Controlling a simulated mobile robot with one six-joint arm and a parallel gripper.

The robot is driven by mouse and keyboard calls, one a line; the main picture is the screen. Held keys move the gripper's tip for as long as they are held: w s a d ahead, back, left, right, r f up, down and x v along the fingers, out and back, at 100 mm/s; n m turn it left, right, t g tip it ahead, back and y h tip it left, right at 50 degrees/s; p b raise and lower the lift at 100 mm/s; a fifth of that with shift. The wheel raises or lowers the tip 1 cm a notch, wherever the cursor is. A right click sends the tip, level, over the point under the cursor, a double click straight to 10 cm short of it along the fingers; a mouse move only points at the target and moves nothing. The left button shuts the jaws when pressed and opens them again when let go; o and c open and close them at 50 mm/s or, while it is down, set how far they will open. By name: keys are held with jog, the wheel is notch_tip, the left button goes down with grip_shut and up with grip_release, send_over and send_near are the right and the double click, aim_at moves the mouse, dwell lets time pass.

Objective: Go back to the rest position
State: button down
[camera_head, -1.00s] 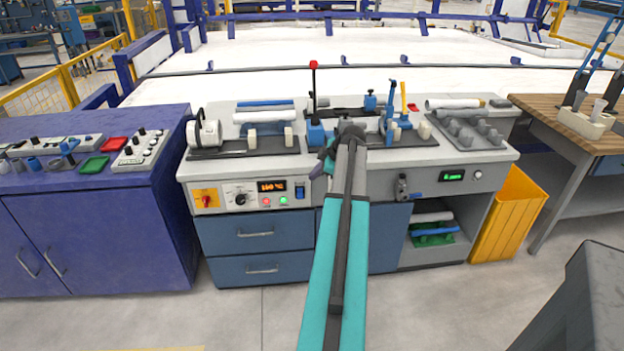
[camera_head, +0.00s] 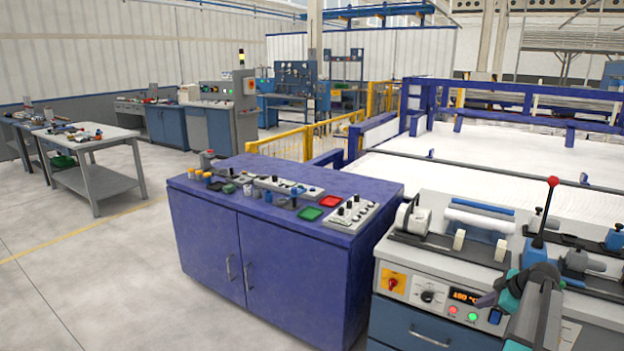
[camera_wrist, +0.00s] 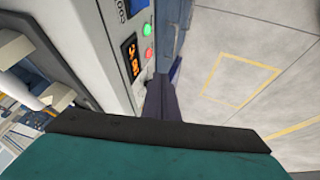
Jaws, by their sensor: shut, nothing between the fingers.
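My gripper (camera_head: 486,300) shows at the lower right of the head view, a dark purple-grey tip at the end of my teal and grey arm. It is shut and empty, in front of the grey machine bench (camera_head: 400,262), close to its control panel. In the wrist view the narrow dark fingers (camera_wrist: 160,98) point away beside the panel's lit display (camera_wrist: 133,60), with floor to the right. The head view does not show whether the gripper touches the bench.
A blue cabinet (camera_head: 290,262) with small parts and red and green trays on top stands left of the bench. A white pipe (camera_head: 478,222) lies on the bench top beside a red-knobbed lever (camera_head: 545,210). Open grey floor (camera_head: 110,270) lies at the left, with a work table (camera_head: 95,177) beyond.

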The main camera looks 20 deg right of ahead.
jog(key=w+a+f+n+g+y, duration=0.1)
jog(key=w+a+f, duration=0.45)
jog(key=a, duration=0.45)
jog(key=w+a+f+n+g+y, duration=0.15)
jog(key=w+a+f, duration=0.25)
jog(key=a+f, duration=0.45)
jog(key=s+a+f+n+g+y, duration=0.15)
jog(key=a+f, duration=0.45)
jog(key=a, duration=0.6)
jog(key=s+a+f+g, duration=0.2)
jog(key=a+f, duration=0.5)
jog(key=a, duration=0.6)
jog(key=s+a+f+g, duration=0.2)
jog(key=s+a+f, duration=0.3)
jog(key=s+a, duration=0.3)
jog(key=s+a+f+g, duration=0.2)
jog(key=s+a+f, duration=0.3)
jog(key=s+a, duration=0.3)
jog(key=s+f+m+g+h, duration=0.2)
jog(key=s+m+h, duration=0.2)
jog(key=s+m, duration=0.7)
jog(key=shift+s+f+m, duration=0.25)
jog(key=shift+s+m, duration=0.05)
jog(key=shift+s, duration=2)
jog(key=shift+d, duration=0.1)
